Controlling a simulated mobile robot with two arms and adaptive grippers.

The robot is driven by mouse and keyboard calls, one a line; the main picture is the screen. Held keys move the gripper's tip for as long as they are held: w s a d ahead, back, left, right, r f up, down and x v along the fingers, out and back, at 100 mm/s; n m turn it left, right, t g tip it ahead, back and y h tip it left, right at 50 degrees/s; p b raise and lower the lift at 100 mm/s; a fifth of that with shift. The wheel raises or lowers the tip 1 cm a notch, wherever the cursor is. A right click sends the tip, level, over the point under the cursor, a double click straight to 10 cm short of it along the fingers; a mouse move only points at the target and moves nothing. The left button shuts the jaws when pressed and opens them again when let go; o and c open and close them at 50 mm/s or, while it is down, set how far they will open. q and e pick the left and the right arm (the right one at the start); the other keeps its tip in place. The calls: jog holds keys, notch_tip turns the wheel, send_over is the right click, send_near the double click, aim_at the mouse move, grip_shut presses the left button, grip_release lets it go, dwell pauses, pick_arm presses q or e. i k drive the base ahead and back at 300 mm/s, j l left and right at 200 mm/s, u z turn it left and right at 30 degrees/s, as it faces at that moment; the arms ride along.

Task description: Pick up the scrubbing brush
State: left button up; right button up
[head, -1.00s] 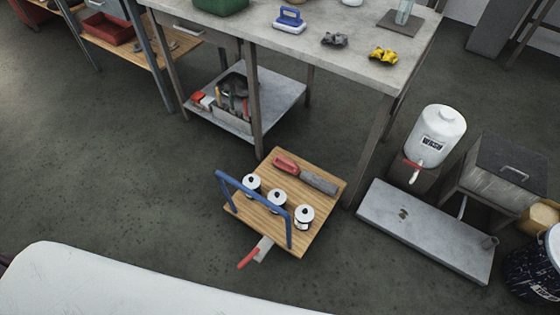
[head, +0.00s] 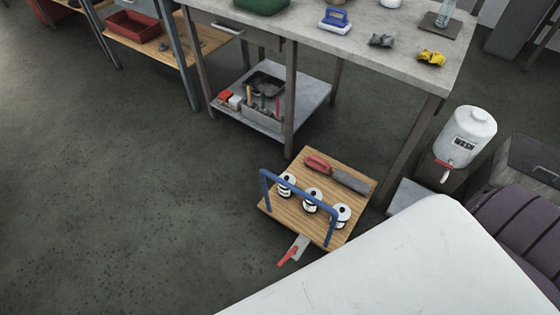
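A blue-handled block with a pale underside (head: 335,20), which looks like the scrubbing brush, stands on the grey worktable (head: 400,75) near its front edge, at the top of the head view. It is upright and nothing touches it from above. Its bristles are too small to make out. Neither of my grippers shows in the head view.
A grey lump (head: 382,40) and a yellow one (head: 431,58) lie right of the brush; a green container (head: 262,6) stands left. A low wooden cart (head: 285,215) with white cans stands in front. A large white shape, possibly mine, covers the lower right. Floor at left is clear.

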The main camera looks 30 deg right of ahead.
aim_at(314, 162)
jog(key=i+j+u, duration=0.9)
jog(key=j, duration=0.15)
jog(key=i+z, duration=0.45)
jog(key=i+j+z, duration=0.15)
jog(key=i+z, duration=0.35)
jog(key=z, duration=0.4)
jog(key=i+z, duration=0.15)
jog(key=z, duration=0.3)
jog(key=i+z, duration=0.15)
jog(key=z, duration=0.35)
jog(key=i+z, duration=0.1)
jog(key=z, duration=0.35)
jog(key=i+j+z, duration=0.1)
jog(key=z, duration=0.4)
jog(key=j, duration=0.1)
